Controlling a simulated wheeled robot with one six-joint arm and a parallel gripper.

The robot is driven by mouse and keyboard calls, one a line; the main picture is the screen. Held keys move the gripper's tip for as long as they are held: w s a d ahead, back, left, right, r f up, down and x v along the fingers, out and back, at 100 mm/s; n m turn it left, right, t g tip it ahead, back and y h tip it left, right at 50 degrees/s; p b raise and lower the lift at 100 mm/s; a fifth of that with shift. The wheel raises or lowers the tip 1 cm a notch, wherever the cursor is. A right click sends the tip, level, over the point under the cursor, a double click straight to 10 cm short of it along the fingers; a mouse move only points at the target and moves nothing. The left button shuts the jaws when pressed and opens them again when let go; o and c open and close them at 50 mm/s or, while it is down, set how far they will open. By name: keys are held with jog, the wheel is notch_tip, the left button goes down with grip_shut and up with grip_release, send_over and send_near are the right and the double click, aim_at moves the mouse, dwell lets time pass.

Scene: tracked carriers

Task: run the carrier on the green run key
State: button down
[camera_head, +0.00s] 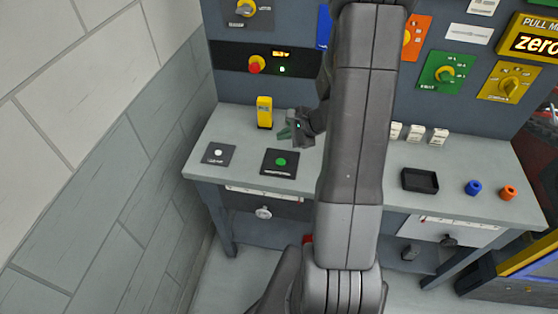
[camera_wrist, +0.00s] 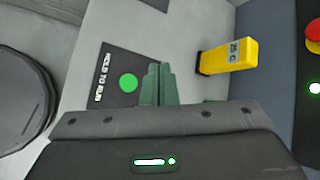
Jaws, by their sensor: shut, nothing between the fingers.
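The green run key (camera_head: 281,161) is a round green button on a black plate on the bench, left of my arm. In the wrist view the green key (camera_wrist: 128,83) shows beside the fingertips, its plate lettered "HOLD TO RUN". My gripper (camera_head: 285,133) is above the bench, just behind the key in the head view. Its green fingers (camera_wrist: 158,70) are together and hold nothing. The fingertips appear apart from the key, but their height above the bench is hard to tell. I cannot make out a carrier with certainty.
A yellow block-shaped device (camera_head: 264,112) stands upright behind the key. A black plate with a white button (camera_head: 219,153) lies to the left. A red knob (camera_head: 256,64) is on the back panel. A black tray (camera_head: 420,180), a blue ring (camera_head: 473,187) and an orange ring (camera_head: 508,192) are right.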

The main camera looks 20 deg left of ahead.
jog(key=shift+f, duration=0.15)
jog(key=b, duration=0.5)
send_over(277, 160)
jog(key=d, duration=0.3)
jog(key=f, duration=0.7)
jog(key=shift+a, duration=0.25)
jog(key=shift+f+b, duration=0.75)
jog(key=shift+b, duration=0.1)
jog(key=shift+f, duration=0.1)
jog(key=shift+f+b, duration=0.35)
jog(key=shift+b, duration=0.25)
jog(key=shift+f+b, duration=0.45)
jog(key=shift+b, duration=0.1)
dwell(3.9)
